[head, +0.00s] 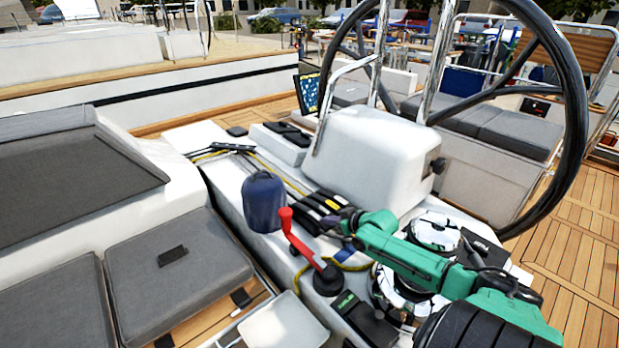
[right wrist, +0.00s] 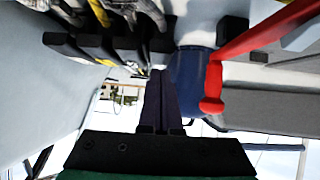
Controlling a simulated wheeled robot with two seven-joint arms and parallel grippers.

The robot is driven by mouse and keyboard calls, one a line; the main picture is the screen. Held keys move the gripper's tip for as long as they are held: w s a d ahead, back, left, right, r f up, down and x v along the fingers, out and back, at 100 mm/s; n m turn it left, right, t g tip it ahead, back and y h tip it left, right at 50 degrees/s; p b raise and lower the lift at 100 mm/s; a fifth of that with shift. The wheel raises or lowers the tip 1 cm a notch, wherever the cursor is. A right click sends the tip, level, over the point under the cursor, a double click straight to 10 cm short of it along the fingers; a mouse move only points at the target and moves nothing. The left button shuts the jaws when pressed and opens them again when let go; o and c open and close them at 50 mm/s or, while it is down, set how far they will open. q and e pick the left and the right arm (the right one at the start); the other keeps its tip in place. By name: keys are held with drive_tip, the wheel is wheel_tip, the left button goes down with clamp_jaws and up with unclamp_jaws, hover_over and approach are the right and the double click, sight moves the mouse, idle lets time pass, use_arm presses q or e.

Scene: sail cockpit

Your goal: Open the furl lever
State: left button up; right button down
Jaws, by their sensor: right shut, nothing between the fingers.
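A bank of black clutch levers (head: 318,204) sits on the white cockpit console, just left of the wheel pedestal. In the right wrist view several black levers (right wrist: 95,46) stand side by side at the upper left. No label shows which one is the furl lever. My right gripper (head: 335,221) reaches in from the right and is at the near end of the bank. In the right wrist view its dark fingers (right wrist: 160,88) are together and empty, pointing toward the rightmost levers. I cannot tell whether they touch one. My left gripper is not in view.
A red winch handle (head: 305,245) and a dark blue bag (head: 263,202) stand close left of my right gripper. Chrome winches (head: 434,232) lie beside my right arm. The white pedestal (head: 372,155) and black steering wheel (head: 577,110) rise behind.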

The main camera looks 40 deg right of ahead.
drive_tip(key=shift+s+d+f, duration=0.1)
drive_tip(key=shift+s+f, duration=0.05)
drive_tip(key=shift+f, duration=0.35)
drive_tip(key=shift+s+f, duration=0.15)
drive_tip(key=shift+f, duration=0.35)
drive_tip(key=shift+s+a+f+b, duration=0.15)
drive_tip(key=shift+s+f+b, duration=0.15)
drive_tip(key=shift+f, duration=0.2)
drive_tip(key=shift+s+a+f+b, duration=0.1)
drive_tip(key=shift+s+f+b, duration=0.15)
drive_tip(key=shift+f, duration=0.2)
wheel_tip(320, 180, up, 22)
drive_tip(key=w+p, duration=0.1)
drive_tip(key=p, duration=0.2)
drive_tip(key=shift+w+d+r, duration=0.15)
drive_tip(key=shift+d+r, duration=0.1)
